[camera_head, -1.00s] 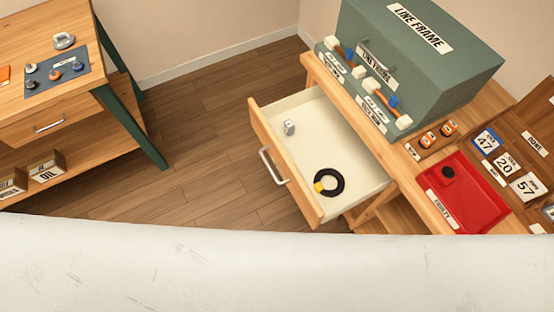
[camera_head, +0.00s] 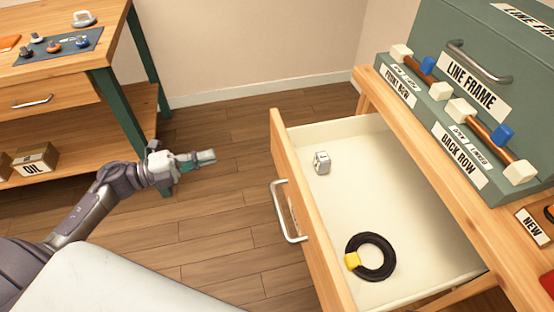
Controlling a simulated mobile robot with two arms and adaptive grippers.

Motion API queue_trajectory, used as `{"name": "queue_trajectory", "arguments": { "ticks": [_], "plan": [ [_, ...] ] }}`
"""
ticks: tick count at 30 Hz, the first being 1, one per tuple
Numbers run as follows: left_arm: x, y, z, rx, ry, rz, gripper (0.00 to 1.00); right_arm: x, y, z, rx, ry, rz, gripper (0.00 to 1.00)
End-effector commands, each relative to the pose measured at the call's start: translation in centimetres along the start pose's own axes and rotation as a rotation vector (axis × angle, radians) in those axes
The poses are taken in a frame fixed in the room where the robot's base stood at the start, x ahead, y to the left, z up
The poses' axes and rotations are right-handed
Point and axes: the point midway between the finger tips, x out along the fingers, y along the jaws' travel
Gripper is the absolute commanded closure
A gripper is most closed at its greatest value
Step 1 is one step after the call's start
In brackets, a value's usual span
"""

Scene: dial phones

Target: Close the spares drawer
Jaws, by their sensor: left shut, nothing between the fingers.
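The spares drawer (camera_head: 320,252) stands pulled out from the wooden bench on the right, its front facing left. Its metal bar handle (camera_head: 288,212) is on that front. Inside lie a black ring-shaped coil with a yellow tag (camera_head: 378,262) and a small pale grey item (camera_head: 322,163). My left gripper (camera_head: 212,158) is shut and empty, over the floor to the left of the drawer front and apart from it. My right gripper is not in view.
A green line frame box (camera_head: 440,95) with labelled rows stands on the bench (camera_head: 510,250). Another wooden bench (camera_head: 60,70) with green legs is at the left. The floor (camera_head: 220,230) between them is clear.

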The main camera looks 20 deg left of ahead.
Motion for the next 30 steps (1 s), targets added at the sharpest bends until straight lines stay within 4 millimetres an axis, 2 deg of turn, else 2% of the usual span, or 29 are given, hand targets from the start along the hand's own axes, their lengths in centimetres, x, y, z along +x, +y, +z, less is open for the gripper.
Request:
{"name": "queue_trajectory", "arguments": {
  "ticks": [3, 8, 11, 24, 30],
  "plan": [
    [0.2, 0.0, -1.0, 0.051, 0.058, 0.015, 1.00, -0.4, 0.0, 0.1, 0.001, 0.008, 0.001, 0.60],
    [1.2, -0.3, -1.3, 0.062, 0.073, 0.016, 1.00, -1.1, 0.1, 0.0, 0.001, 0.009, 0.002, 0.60],
    [2.7, -0.4, -1.4, 0.063, 0.072, 0.014, 1.00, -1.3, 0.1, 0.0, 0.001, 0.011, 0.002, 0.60],
    [11.6, -0.2, -1.9, 0.060, 0.069, 0.012, 1.00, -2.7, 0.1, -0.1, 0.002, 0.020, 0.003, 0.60],
    [13.7, -0.1, -2.0, 0.058, 0.068, 0.014, 1.00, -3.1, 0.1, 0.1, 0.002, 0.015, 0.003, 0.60]
  ]
}}
